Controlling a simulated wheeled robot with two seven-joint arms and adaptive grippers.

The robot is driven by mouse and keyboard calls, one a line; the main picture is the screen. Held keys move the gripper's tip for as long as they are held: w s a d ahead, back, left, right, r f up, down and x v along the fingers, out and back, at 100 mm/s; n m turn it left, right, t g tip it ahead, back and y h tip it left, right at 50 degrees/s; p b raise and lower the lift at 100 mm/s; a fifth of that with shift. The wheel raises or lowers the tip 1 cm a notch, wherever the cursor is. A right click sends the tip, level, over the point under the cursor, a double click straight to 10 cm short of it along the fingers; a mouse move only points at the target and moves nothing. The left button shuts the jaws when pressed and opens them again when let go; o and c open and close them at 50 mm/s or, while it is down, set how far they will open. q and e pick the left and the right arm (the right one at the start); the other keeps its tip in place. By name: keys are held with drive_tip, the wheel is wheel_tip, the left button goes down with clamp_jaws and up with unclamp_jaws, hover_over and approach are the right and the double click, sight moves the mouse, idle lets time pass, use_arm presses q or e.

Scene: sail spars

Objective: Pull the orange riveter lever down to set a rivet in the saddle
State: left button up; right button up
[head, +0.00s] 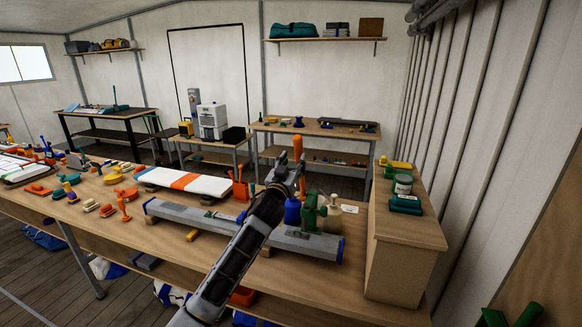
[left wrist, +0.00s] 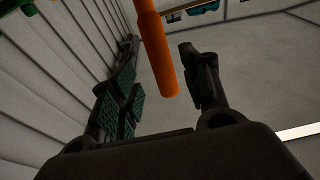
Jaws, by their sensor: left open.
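The orange riveter lever (head: 298,148) stands nearly upright above the green riveter body (head: 310,212), which sits on the grey spar (head: 240,228) on the long wooden bench. My left gripper (head: 287,178) is at the lower part of the lever, in front of the riveter. In the left wrist view the lever (left wrist: 156,50) reaches down into the gap between the two open fingers (left wrist: 163,85), with space visible on both sides. I cannot see it touching either finger. The saddle is too small or hidden to make out. My right gripper is not in view.
A blue bottle (head: 292,211) and a pale bottle (head: 332,218) stand close to the riveter. A white and orange sail roll (head: 185,182) lies behind the spar. A wooden cabinet (head: 405,245) with a jar on top stands to the right. Orange clamps and small tools crowd the bench's left.

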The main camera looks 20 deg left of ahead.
sight(298, 153)
use_arm(q)
drive_tip(key=shift+x, duration=2.95)
clamp_jaws()
drive_tip(key=shift+f, duration=0.1)
